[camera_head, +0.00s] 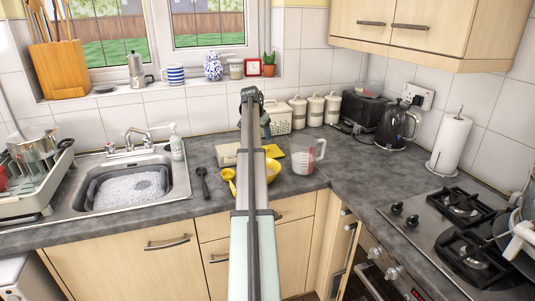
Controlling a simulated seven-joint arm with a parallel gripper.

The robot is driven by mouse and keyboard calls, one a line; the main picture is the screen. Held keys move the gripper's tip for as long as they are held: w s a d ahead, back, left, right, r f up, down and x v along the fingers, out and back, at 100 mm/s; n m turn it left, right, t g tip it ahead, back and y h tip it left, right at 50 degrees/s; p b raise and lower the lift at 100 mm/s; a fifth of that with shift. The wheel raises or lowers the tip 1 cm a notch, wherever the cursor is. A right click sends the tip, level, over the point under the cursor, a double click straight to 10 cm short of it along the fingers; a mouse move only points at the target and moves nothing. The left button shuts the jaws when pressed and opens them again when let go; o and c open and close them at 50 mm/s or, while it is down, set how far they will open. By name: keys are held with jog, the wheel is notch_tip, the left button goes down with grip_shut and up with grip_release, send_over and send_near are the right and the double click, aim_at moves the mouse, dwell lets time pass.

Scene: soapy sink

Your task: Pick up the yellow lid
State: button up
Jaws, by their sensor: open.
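The yellow lid (275,151) looks like the flat yellow piece lying on the grey worktop, just right of my arm. My arm hides its left part. My gripper (266,133) hangs from the far end of my arm, above and slightly left of the lid in the picture. It is open, with nothing seen in it. Its fingertips are small and partly hidden, and I cannot tell the exact gap to the lid.
A yellow bowl (273,169), a clear measuring jug (305,157), a yellow scoop (228,175), a dark spoon (203,181) and a pale container (227,154) surround it. A cream basket (280,119) stands behind. The sink (180,181) holds a soapy basin.

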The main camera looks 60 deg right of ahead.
aim_at(267, 148)
jog(key=shift+x, duration=4.35)
jog(key=shift+c, duration=0.3)
grip_shut()
